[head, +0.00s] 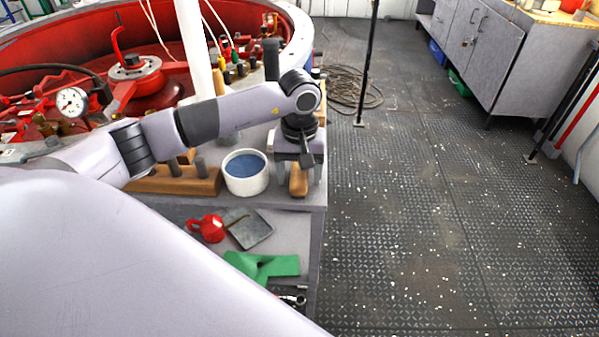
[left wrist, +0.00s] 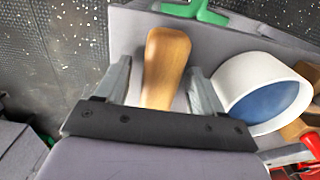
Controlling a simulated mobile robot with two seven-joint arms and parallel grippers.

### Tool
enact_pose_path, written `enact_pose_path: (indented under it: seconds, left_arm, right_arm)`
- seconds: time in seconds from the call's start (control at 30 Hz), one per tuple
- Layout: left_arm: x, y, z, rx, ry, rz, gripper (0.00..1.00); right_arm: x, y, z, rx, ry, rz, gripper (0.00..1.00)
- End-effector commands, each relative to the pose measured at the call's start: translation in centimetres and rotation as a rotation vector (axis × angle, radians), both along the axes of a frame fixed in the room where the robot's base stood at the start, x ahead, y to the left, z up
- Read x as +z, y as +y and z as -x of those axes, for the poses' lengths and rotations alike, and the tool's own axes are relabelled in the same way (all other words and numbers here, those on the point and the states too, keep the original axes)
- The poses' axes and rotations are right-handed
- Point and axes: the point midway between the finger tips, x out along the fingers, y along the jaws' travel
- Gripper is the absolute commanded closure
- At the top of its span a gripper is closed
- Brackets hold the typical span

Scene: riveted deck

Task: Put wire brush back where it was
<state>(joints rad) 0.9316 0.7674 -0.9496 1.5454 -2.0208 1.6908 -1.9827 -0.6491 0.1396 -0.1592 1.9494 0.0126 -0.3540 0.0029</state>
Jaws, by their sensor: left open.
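The wire brush (head: 298,183) shows as a tan wooden handle near the right edge of the grey bench top. No bristles can be seen. In the left wrist view the handle (left wrist: 165,62) lies between the two fingers, with visible gaps on both sides. My left gripper (head: 299,170) points down over the bench edge. It is open, its fingers (left wrist: 158,78) on either side of the handle and apart from it. The near end of the handle is hidden behind the gripper body in the wrist view. My right gripper is in neither view.
A white tub (head: 247,187) with blue contents stands just left of the gripper. A wooden block (head: 170,184) with pegs stands further left. A lower shelf holds a red object (head: 208,229) and a green object (head: 265,266). The deck to the right is mostly clear.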

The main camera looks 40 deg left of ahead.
Motion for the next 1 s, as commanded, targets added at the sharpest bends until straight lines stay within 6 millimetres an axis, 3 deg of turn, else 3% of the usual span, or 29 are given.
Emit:
enact_pose_path:
  seconds: [0.5, 0.73, 0.87, 1.0]
  left_arm:
    - [10.0, 0.0, -0.1, -0.001, -0.004, 0.001, 0.32]
    - [11.6, -0.4, 0.0, 0.002, 0.003, 0.015, 0.32]
    - [9.6, -3.9, 0.7, 0.024, 0.036, 0.149, 0.32]
    - [6.4, -11.6, 3.0, 0.138, 0.151, 0.468, 0.32]
  right_arm:
    - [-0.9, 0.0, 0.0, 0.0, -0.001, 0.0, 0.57]
    - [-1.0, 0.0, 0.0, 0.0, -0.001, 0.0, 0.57]
    - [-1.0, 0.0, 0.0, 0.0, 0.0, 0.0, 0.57]
    - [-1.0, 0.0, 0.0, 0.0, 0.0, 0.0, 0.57]
